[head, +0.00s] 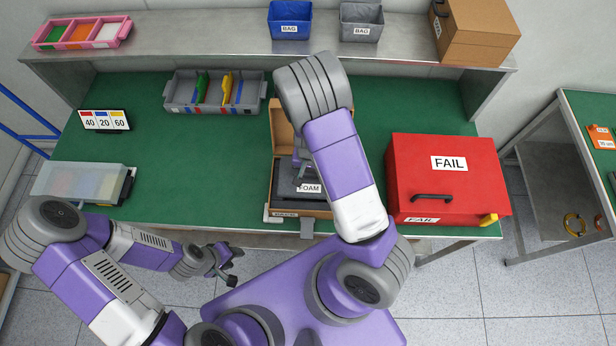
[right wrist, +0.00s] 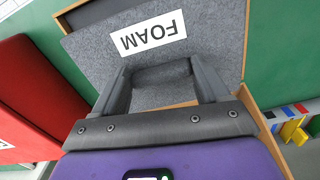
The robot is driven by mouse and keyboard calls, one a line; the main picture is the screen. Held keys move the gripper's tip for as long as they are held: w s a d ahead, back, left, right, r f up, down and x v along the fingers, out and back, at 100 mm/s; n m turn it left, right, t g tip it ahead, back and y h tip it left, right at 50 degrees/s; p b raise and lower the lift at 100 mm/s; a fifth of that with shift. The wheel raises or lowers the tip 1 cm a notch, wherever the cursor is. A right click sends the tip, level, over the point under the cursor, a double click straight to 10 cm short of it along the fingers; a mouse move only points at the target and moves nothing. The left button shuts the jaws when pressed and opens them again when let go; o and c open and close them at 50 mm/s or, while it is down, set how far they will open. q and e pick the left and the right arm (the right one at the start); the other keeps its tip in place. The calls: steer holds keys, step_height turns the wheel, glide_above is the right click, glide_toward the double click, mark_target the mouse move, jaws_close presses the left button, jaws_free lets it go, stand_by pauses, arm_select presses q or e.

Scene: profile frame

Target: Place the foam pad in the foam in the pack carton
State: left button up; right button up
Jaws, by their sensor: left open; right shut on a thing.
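The foam pad (head: 289,188) is a grey slab with a white FOAM label, at the mouth of the brown pack carton (head: 282,125). It also shows large in the right wrist view (right wrist: 215,55), with the carton's brown rim (right wrist: 245,30) along its edge. My right gripper (right wrist: 160,78) is shut on the foam pad. In the head view, my right arm hides part of the pad and the carton's right side. I cannot tell how deep the pad sits. My left gripper (head: 228,266) is open and empty, in front of the table's near edge.
A red FAIL box (head: 450,180) stands close right of the carton. A grey divided bin (head: 215,108) is behind left, and a clear-lidded case (head: 82,184) is at far left. A number sign (head: 104,120) stands behind that case. Green tabletop (head: 190,160) left of the carton is clear.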

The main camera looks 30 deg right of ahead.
mark_target(309, 177)
steer(key=shift+w+f, duration=0.15)
steer(key=shift+f, duration=0.6)
step_height(309, 177, down, 2)
steer(key=shift+f+b, duration=0.2)
steer(key=shift+b, duration=0.15)
steer(key=shift+f, duration=0.3)
steer(key=shift+f, duration=0.15)
steer(key=o, duration=1.1)
steer(key=shift+c, duration=0.2)
